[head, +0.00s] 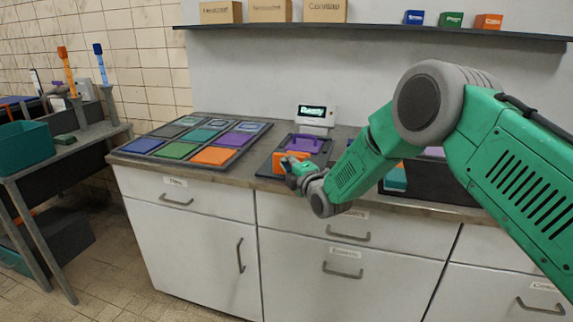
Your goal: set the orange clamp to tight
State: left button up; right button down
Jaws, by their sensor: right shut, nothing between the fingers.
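The orange clamp (279,158) sits on a dark board (264,172) at the front of the counter. A purple piece (305,144) is behind it on the same board. My right gripper (291,166) is shut and empty, at the front right of the orange clamp, and it covers part of it. I cannot tell whether the gripper touches the clamp or how the clamp is set. My left gripper is not in view.
A white device with a lit display (312,111) stands behind the board. Coloured square tiles (213,156) lie on the counter to the left. A dark bin (430,180) is on the right, partly behind my arm. A shelf (380,31) with boxes runs above.

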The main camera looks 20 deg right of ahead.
aim_at(295, 156)
jog(key=shift+w, duration=0.25)
jog(key=w+d+b, duration=0.3)
jog(key=shift+w+f, duration=0.1)
jog(key=shift+w, duration=0.2)
jog(key=shift+d+r, duration=0.1)
jog(key=shift+r, duration=0.15)
jog(key=shift+r, duration=0.1)
